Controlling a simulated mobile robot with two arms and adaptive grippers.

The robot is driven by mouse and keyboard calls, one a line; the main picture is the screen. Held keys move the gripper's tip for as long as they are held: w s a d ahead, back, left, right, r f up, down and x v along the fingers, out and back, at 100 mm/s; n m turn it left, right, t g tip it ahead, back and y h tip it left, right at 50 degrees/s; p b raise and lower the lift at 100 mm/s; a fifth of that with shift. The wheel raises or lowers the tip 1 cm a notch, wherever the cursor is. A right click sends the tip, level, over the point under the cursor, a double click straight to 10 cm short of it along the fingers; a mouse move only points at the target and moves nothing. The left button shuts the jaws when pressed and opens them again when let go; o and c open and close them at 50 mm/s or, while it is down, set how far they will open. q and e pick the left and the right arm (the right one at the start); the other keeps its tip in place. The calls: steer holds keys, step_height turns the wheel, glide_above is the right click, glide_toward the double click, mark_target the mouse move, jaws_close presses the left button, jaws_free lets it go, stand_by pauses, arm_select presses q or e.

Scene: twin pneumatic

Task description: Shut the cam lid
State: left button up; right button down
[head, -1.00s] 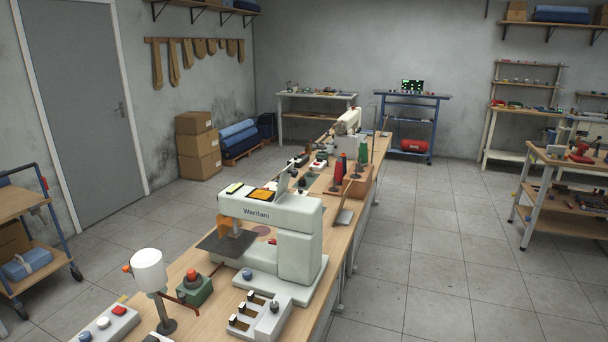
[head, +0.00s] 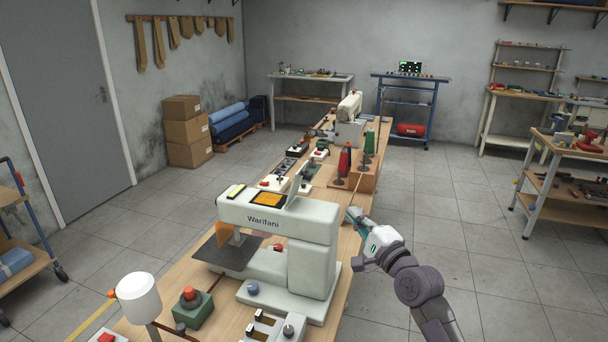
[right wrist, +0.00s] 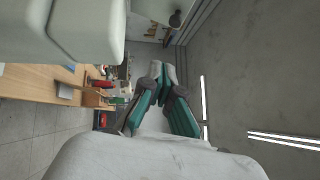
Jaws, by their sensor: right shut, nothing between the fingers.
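The white sewing machine marked "Warifani" (head: 300,222) stands on the long wooden bench. The cam lid (head: 297,186) appears as a thin grey flap standing up on top of the machine. Beside it, the top has an orange panel (head: 268,200). My right gripper (head: 353,214) is to the right of the machine's column, lower than the lid and apart from it. It is shut and empty, and its fingertips meet in the right wrist view (right wrist: 159,70). A pale rounded body, apparently the machine (right wrist: 85,30), fills the upper left there. My left gripper is out of view.
Thread cones (head: 344,163) on a wooden stand are behind the machine. A green box with a red button (head: 191,306) and a white lamp-like shade (head: 139,298) stand in front. The floor right of the bench (head: 455,250) is open.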

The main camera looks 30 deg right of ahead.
steer(key=w+r, duration=0.1)
steer(key=w, duration=0.1)
steer(key=w+r+p, duration=0.1)
steer(key=w, duration=0.2)
steer(key=w+r+p, duration=0.1)
steer(key=w, duration=0.2)
steer(key=shift+w+d, duration=0.2)
steer(key=shift+d, duration=0.2)
steer(key=shift+w+a+r+p, duration=0.15)
steer(key=shift+w+a+p, duration=0.3)
steer(key=shift+w, duration=0.15)
steer(key=shift+w+a+r+p, duration=0.15)
steer(key=shift+w+a+p, duration=0.15)
steer(key=shift+w+p, duration=0.2)
steer(key=shift+w+a+r, duration=0.25)
steer(key=shift+a, duration=0.3)
steer(key=shift+w+a, duration=0.1)
steer(key=shift+w+f, duration=0.2)
steer(key=shift+f, duration=0.05)
steer(key=shift+r, duration=0.15)
